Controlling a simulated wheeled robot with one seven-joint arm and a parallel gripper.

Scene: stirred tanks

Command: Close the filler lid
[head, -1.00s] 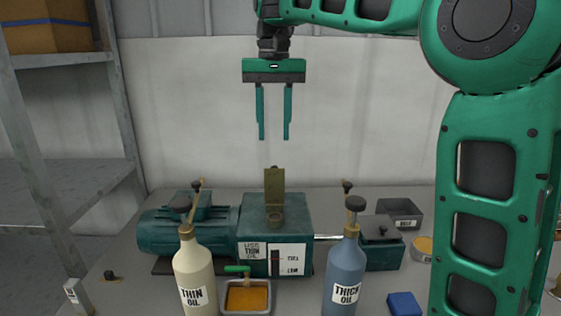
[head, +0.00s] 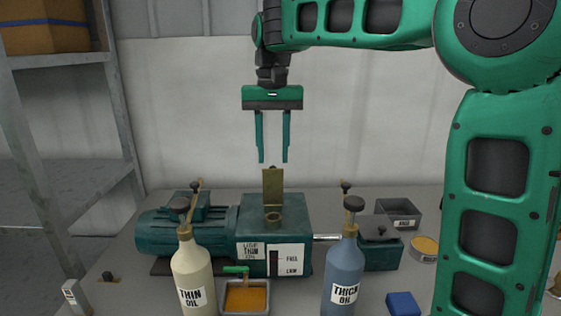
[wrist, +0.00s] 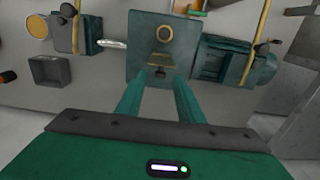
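The filler lid (head: 273,187) is a brass flap standing upright, open, at the back of the round filler opening (head: 273,219) on top of the green gearbox (head: 290,208). The lid has a dark knob at its top edge. In the wrist view the lid (wrist: 160,61) shows end-on below the brass ring of the opening (wrist: 165,33). My gripper (head: 272,161) hangs pointing down just above the lid, its two fingers apart with nothing between them. In the wrist view the gripper's fingers (wrist: 158,78) reach toward the lid from either side. I cannot see contact.
A thin oil bottle (head: 193,272) and a thick oil bottle (head: 342,268) stand in front of the gearbox. An oil-filled tray (head: 245,312) sits between them under a green-handled tap (head: 237,269). A grey bin (head: 399,212) and blue block (head: 404,304) are on the right. A shelf stands left.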

